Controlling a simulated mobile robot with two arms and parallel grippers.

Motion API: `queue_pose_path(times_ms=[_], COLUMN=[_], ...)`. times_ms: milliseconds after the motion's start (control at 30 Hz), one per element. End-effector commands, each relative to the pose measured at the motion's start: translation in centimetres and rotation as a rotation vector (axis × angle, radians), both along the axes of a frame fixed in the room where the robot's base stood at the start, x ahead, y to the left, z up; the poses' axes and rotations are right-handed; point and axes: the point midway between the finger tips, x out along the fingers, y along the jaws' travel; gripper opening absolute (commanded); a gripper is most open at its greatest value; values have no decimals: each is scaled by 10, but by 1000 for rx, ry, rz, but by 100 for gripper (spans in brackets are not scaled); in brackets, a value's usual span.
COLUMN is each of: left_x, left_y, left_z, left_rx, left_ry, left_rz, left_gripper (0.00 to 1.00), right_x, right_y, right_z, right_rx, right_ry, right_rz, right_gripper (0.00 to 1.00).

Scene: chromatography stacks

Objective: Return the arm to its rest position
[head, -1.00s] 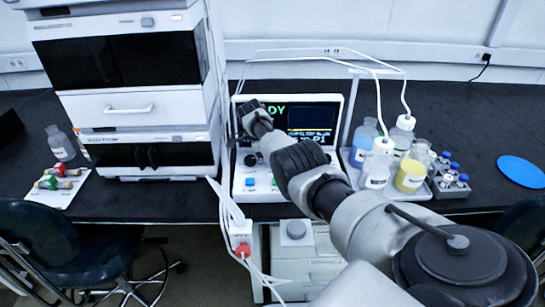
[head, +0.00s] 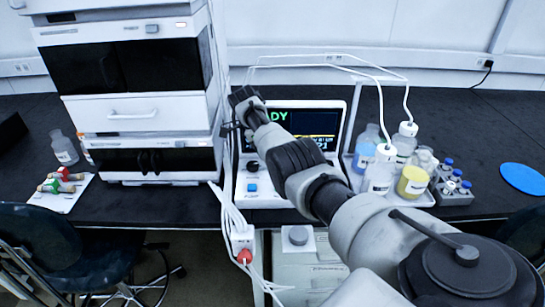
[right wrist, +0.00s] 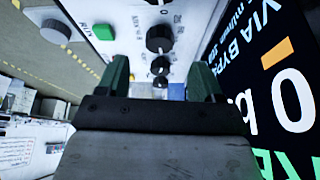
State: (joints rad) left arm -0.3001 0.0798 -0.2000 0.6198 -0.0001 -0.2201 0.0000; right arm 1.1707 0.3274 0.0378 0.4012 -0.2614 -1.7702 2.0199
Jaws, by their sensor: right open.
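My right arm reaches in from the lower right of the head view, and its gripper (head: 243,98) is in front of the left edge of the control unit's screen (head: 300,121). In the right wrist view the two dark green fingers of the right gripper (right wrist: 162,80) stand apart with nothing between them. Beyond them is the control panel with black knobs (right wrist: 160,40) and a green button (right wrist: 103,32). The arm hides part of the panel in the head view. My left gripper is in neither view.
A tall white instrument stack (head: 135,112) stands left of the control unit. At right are a tray of bottles (head: 420,198), a grey vial rack (head: 456,196) and a blue disc (head: 523,178). White tubes (head: 340,60) arch above. White cables hang at the bench's front edge.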

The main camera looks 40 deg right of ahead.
Motion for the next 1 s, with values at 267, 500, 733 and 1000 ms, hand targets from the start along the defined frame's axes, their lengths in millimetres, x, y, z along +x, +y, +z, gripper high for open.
queue_pose_path(times_ms=[267, 500, 733, 1000], left_x=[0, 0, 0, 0], left_y=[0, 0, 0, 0], left_z=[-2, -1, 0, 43], left_rx=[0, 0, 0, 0], left_ry=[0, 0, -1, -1], left_rz=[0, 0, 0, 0], left_gripper=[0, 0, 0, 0], right_x=[4, 3, 4, 3], right_y=[3, 3, 3, 3], right_z=[13, 13, 14, 57], right_rx=[-1, -1, -1, 0], right_ry=[1, 1, 1, 0], right_rz=[0, 0, 0, 0], right_gripper=[67, 67, 67, 67])
